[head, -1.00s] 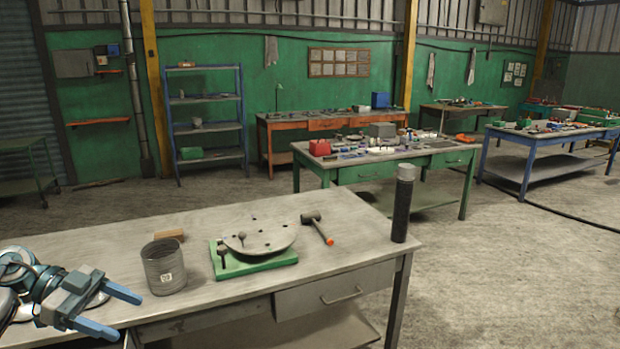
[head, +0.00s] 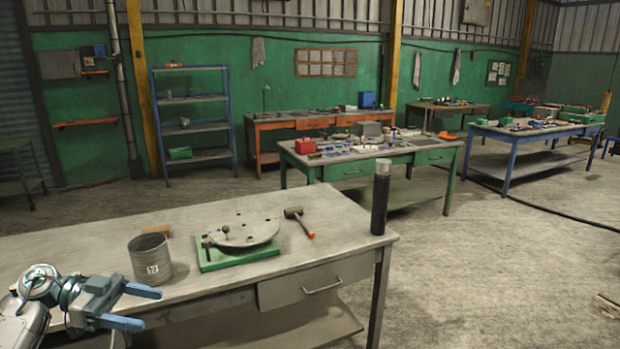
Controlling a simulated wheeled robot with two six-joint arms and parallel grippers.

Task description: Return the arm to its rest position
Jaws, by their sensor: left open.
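My left gripper (head: 151,310) is at the lower left, by the near edge of the grey workbench (head: 350,225). Its two blue fingers are apart, point right and have nothing between them. The gripper is in front of a grey metal can (head: 150,262) on the bench, with a visible gap in the picture. Part of my left arm (head: 38,290) shows at the left edge. My right gripper is not in view.
On the bench are a round grey plate (head: 255,232) with dark pegs or holes on a green base (head: 215,261), an orange-ended hammer (head: 299,220) and a brown block (head: 156,230). A dark cylinder (head: 380,205) stands at the right corner. Open floor lies right.

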